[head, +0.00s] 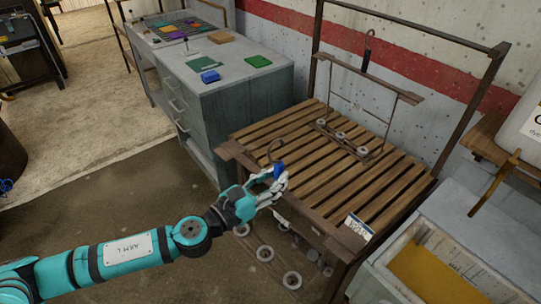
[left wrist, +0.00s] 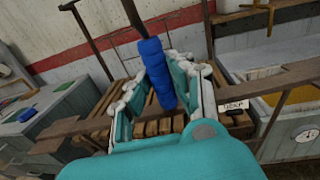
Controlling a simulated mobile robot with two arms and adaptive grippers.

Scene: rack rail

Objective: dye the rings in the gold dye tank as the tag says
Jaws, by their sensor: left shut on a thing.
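My left gripper (head: 278,184) is shut on the blue grip (head: 278,169) of a hooked rack, in front of the slatted table. The blue grip (left wrist: 156,72) stands between the fingers in the left wrist view. Below the gripper, several pale rings (head: 265,253) hang on this rack; its frame is partly hidden. The gold dye tank (head: 378,268) is at the lower right, with yellow liquid (head: 430,275) inside. It also shows at the right of the left wrist view (left wrist: 286,126). A white tag (head: 357,226) is on the table's front right; its writing is too small to read surely.
On the slatted table (head: 290,150) stands a second rack (head: 361,104) with a black grip and rings. A grey cabinet (head: 230,90) with blue and green items is behind left. A white container (head: 525,130) is at the right edge.

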